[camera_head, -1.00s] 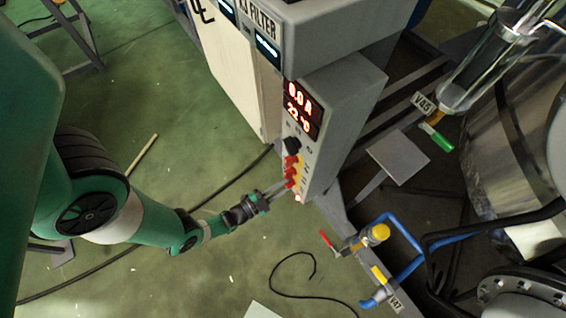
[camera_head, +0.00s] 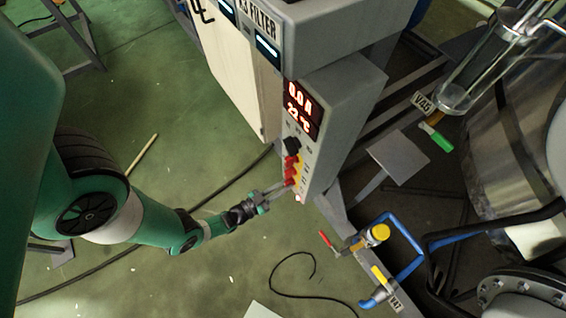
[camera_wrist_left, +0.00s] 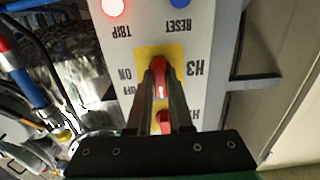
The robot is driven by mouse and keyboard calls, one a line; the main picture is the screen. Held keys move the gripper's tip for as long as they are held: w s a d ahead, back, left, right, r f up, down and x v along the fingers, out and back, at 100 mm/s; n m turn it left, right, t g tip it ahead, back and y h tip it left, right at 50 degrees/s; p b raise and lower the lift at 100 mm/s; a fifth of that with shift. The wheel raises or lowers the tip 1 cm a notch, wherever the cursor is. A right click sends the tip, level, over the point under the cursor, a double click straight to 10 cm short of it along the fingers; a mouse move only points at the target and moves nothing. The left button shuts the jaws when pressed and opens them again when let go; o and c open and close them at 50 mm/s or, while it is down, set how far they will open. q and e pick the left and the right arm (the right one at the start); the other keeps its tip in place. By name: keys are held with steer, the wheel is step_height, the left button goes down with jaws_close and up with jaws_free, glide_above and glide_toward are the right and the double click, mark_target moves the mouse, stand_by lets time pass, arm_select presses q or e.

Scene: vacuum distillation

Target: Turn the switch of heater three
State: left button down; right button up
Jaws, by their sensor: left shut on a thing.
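The heater three switch (camera_wrist_left: 159,78) is a red knob on a yellow plate marked H3, with ON and OFF lettering beside it in the left wrist view. My left gripper (camera_wrist_left: 160,92) is shut on this knob, one finger on each side. In the head view my left gripper (camera_head: 288,186) reaches the red switches (camera_head: 291,168) low on the grey control box's front (camera_head: 330,135). Another red knob (camera_wrist_left: 164,122) shows partly between the fingers, nearer the palm. My right gripper is not in view.
A lit red TRIP lamp (camera_wrist_left: 113,7) and a blue RESET button (camera_wrist_left: 181,3) sit beyond the knob. Blue pipes with a yellow-handled valve (camera_head: 379,232) stand right of the gripper. A black cable (camera_head: 295,290) lies on the green floor.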

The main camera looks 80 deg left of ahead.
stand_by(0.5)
arm_select(q)
steer(key=c, duration=0.8)
jaws_free()
steer(key=shift+s+d, duration=0.1)
